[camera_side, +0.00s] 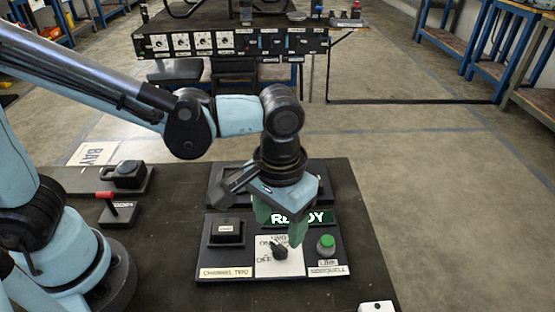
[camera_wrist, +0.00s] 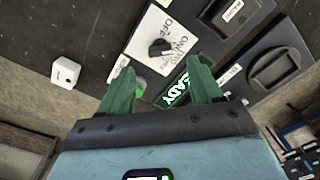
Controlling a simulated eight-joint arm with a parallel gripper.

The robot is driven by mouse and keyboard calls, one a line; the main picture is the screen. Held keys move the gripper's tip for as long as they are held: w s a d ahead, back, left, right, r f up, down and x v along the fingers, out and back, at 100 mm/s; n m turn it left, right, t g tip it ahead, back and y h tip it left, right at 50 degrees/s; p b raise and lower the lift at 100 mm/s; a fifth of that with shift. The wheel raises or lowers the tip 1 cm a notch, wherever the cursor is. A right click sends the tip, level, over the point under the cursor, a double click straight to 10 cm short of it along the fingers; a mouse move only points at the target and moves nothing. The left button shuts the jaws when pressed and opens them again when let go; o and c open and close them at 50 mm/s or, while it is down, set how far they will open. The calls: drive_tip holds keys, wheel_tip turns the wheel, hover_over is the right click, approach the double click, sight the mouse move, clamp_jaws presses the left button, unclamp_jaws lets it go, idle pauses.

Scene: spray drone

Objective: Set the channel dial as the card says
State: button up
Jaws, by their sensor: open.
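The channel dial is a black knob (camera_side: 280,253) on a white plate with printed positions, on the dark control panel (camera_side: 212,260). It also shows in the wrist view (camera_wrist: 160,48), beyond my fingertips. One label reads OFF; the others are small, and I cannot tell firmly where the knob points. A card (camera_side: 226,272) on the panel's front left appears to read CHANNEL TWO. My gripper (camera_side: 280,224) is above the panel just behind the dial, its green fingers apart and empty. In the wrist view the gripper (camera_wrist: 160,70) also shows open, with the knob apart from both fingers.
A READY display (camera_side: 305,218) lies behind, partly hidden by my gripper. A white block (camera_side: 376,307) sits at the front right. A red-handled lever (camera_side: 110,203) is at left.

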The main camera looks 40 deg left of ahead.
sight(279, 246)
drive_tip(key=shift+f, duration=3.05)
drive_tip(key=shift+c, duration=0.3)
drive_tip(key=c, duration=1)
